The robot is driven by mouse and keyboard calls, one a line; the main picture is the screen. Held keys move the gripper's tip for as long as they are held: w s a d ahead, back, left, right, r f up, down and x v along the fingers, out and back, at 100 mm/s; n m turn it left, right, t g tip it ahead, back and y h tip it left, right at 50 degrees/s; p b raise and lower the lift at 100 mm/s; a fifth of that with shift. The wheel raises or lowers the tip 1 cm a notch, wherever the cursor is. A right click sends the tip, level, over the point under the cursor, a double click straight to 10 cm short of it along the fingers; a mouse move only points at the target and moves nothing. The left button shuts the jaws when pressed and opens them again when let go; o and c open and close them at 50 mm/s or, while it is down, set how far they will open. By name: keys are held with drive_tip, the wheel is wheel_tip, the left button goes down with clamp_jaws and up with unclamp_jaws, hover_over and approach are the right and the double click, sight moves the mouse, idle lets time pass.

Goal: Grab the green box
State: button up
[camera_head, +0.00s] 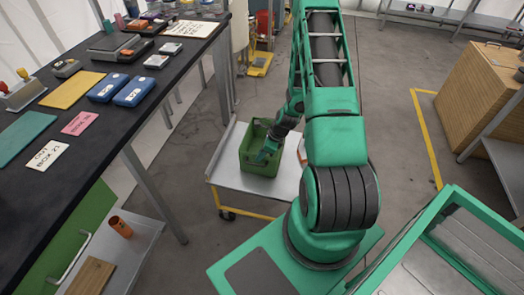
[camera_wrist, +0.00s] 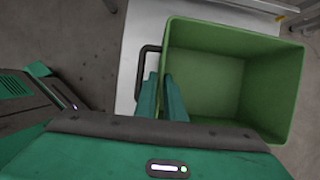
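The green box (camera_head: 248,160) is an open-topped, empty-looking bin on a white-topped cart. My gripper (camera_head: 266,152) reaches down to the box's right side in the head view. In the wrist view, the green box (camera_wrist: 270,85) fills the right half, with a dark handle (camera_wrist: 141,66) on its left wall. My gripper's two fingers (camera_wrist: 162,98) are close together with that wall between them, one finger inside and one outside by the handle. They look shut on the wall.
The cart top (camera_head: 228,176) has bare room around the box, and a small orange-white thing (camera_head: 302,152) lies partly behind my arm. A long black table (camera_head: 95,115) with several boxes and signs stands left. Wooden crates (camera_head: 480,95) stand right, past yellow floor tape.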

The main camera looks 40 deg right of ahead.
drive_tip(key=shift+x, duration=4)
drive_tip(key=shift+c, duration=0.3)
clamp_jaws()
drive_tip(key=shift+d, duration=0.1)
